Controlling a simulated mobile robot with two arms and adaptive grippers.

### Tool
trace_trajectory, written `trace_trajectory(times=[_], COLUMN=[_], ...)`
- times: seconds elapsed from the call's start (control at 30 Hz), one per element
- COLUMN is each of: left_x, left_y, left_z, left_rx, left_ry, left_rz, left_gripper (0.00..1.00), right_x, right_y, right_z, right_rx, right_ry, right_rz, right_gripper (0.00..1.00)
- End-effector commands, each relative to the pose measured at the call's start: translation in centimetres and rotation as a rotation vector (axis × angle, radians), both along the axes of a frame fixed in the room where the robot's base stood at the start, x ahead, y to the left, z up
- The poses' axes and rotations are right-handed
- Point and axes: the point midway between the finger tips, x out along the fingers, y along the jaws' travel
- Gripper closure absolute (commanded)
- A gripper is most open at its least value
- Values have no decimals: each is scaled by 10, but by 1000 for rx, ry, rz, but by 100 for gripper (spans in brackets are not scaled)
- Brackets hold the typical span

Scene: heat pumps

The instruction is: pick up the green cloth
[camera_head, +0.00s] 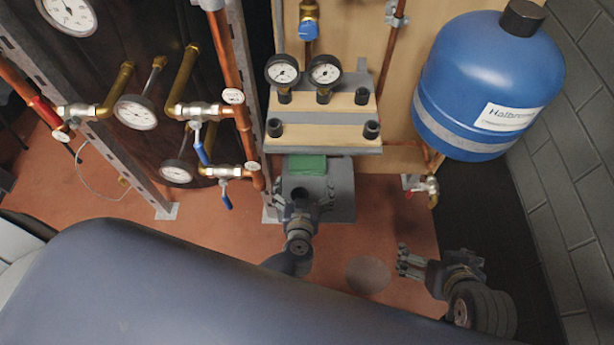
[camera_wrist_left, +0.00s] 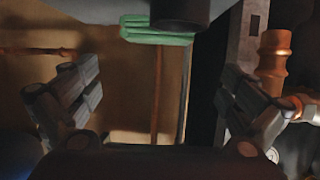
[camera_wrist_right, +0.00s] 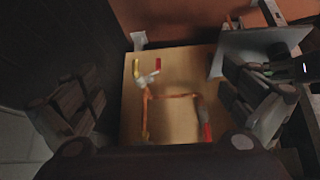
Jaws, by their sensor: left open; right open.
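The green cloth (camera_head: 306,165) shows in the head view just below the wooden gauge shelf. In the left wrist view the green cloth (camera_wrist_left: 158,30) is at the top, between and beyond the fingers, partly covered by a dark cylinder (camera_wrist_left: 180,12). My left gripper (camera_head: 303,188) is just below the cloth in the head view; its fingers (camera_wrist_left: 160,90) are spread with nothing between them. Whether it touches the cloth is not clear. My right gripper (camera_head: 403,262) is low on the right, away from the cloth; its fingers (camera_wrist_right: 165,98) are open and empty.
The gauge shelf (camera_head: 325,138) with two gauges and black knobs stands above the cloth. Copper pipes and valves (camera_head: 205,110) are on the left. A blue tank (camera_head: 487,80) hangs at the right near a grey block wall (camera_head: 580,140). Reddish floor (camera_head: 225,225) lies below.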

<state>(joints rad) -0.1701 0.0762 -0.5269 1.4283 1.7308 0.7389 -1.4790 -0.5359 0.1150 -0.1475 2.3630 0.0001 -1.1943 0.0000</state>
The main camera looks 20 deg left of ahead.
Motion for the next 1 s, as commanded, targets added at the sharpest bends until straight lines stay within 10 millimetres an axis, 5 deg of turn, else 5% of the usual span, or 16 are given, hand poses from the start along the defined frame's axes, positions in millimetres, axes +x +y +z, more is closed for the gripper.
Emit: trace_trajectory(times=[0.23, 0.7, 1.0], left_x=[3, 40, 51], left_y=[-2, 9, 12], left_z=[-13, -29, -32], left_rx=[-13, -12, -12], left_ry=[29, 30, 31], left_rz=[34, 34, 34], left_gripper=[0, 0, 0], right_x=[0, 66, 81], right_y=[1, 26, 34], right_z=[15, 74, 102], right_rx=[10, 102, 136], right_ry=[-56, -465, -607], right_rz=[1, 30, 40], right_gripper=[0, 0, 0])
